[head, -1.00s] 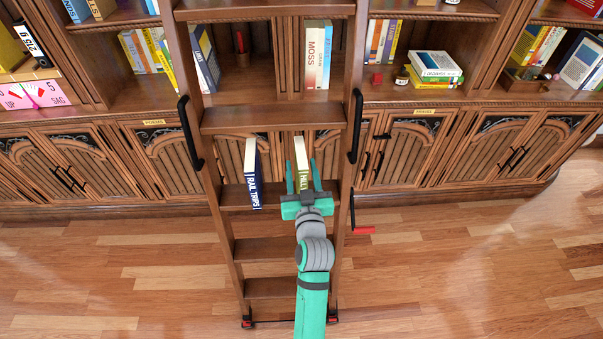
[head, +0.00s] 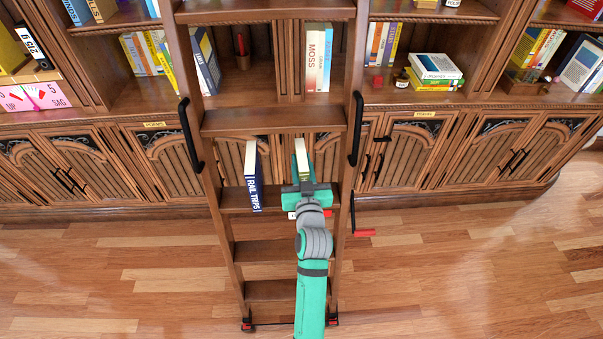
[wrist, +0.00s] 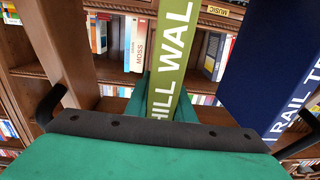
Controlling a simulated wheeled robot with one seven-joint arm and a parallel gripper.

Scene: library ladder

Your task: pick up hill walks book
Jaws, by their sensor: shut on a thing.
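The hill walks book (wrist: 177,45) has a green spine with white letters, of which "HILL WAL" shows in the wrist view. In the head view its pale page edge (head: 301,155) shows above my gripper (head: 303,178). It stands upright on a ladder step (head: 277,198). My gripper is shut on the book, with a green finger at its side; in the wrist view the gripper body (wrist: 150,130) hides the lower spine.
The ladder's side rails (head: 349,130) stand close on both sides, with black handles (head: 356,128). A higher step (head: 273,121) lies above the books. Bookshelves with several books (head: 318,58) are behind. The wooden floor (head: 450,280) is clear on the right.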

